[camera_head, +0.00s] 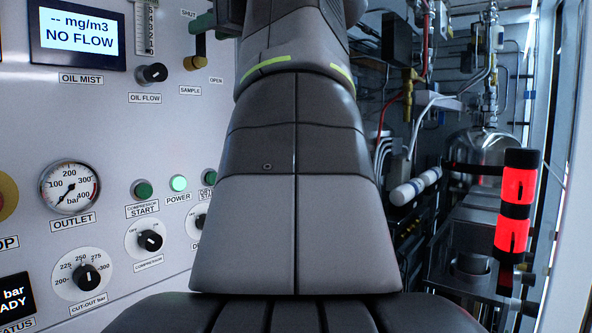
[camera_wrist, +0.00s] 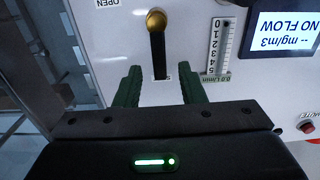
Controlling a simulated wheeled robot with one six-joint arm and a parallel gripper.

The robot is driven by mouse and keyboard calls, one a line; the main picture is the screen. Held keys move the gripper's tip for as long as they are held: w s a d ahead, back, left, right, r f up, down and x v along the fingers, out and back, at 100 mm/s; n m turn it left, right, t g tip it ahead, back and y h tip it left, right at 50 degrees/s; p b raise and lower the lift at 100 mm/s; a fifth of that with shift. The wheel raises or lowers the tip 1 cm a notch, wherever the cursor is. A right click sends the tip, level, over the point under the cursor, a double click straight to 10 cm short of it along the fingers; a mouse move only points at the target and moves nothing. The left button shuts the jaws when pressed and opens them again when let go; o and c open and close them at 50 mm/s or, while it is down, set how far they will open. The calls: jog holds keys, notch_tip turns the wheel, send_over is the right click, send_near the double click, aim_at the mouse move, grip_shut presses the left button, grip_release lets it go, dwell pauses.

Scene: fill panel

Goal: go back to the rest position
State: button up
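My gripper (camera_wrist: 160,78) is open in the wrist view, its two dark green fingers spread apart with nothing clamped between them. The brass-knobbed sample lever (camera_wrist: 156,20) shows just beyond the fingertips, with its dark slot or stem in line with the gap; no finger visibly touches it. My arm fills the middle of the head view.
The white panel stands close on the left, with an outlet gauge (camera_head: 70,190), a NO FLOW display (camera_head: 78,30), knobs and green buttons. At right are a red-and-black cylinder (camera_head: 516,200), pipes and a metal tank (camera_head: 482,150). A flow tube (camera_wrist: 222,48) is near the fingers.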

aim_at(205, 34)
jog(key=shift+w+a+m+p, duration=0.55)
jog(key=shift+w+a+m, duration=0.15)
jog(key=shift+w+a, duration=0.5)
jog(key=shift+s, duration=0.1)
